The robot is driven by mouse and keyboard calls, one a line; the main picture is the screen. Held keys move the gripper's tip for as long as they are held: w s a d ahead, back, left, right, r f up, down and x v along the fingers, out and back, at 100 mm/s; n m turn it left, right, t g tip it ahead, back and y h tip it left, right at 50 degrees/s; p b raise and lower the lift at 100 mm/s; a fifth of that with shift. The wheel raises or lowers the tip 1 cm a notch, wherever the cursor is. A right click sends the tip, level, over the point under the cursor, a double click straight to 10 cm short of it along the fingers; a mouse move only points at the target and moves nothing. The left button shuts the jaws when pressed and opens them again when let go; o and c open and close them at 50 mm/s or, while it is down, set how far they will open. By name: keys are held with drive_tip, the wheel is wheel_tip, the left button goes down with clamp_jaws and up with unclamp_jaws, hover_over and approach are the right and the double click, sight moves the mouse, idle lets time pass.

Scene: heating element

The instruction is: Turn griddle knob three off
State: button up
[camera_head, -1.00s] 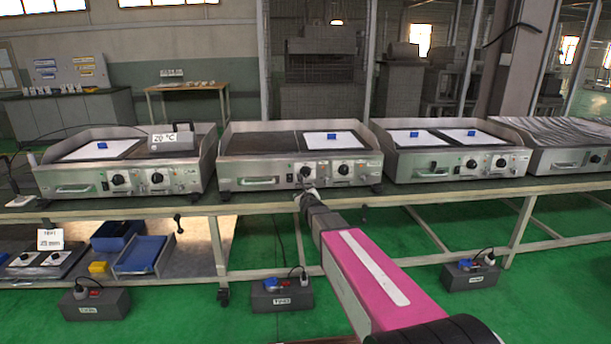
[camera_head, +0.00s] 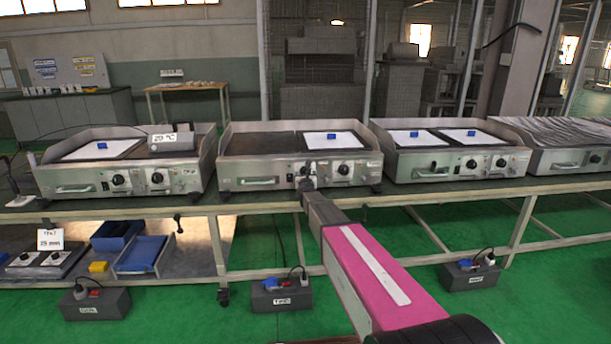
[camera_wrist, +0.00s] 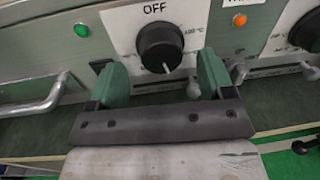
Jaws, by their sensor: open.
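The black griddle knob (camera_wrist: 160,47) is on a white dial plate in the wrist view, with OFF printed above it. Its white pointer line is at the lower side, away from the OFF mark. My gripper (camera_wrist: 162,72) is open, with one green finger on each side of the knob's lower part; contact cannot be told. In the head view my gripper (camera_head: 307,182) is at the left knob (camera_head: 307,170) of the middle griddle (camera_head: 270,172), partly covering it.
A second knob (camera_head: 343,170) is to the right on the same griddle, and its edge shows in the wrist view (camera_wrist: 308,32). A green lamp (camera_wrist: 82,31) and an orange lamp (camera_wrist: 239,20) flank the dial. A bar handle (camera_wrist: 40,98) sticks out at left.

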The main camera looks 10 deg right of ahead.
drive_tip(key=shift+w+d, duration=0.15)
drive_tip(key=shift+w, duration=1.25)
drive_tip(key=shift+c, duration=0.3)
drive_tip(key=c, duration=0.9)
drive_tip(key=shift+o, duration=0.2)
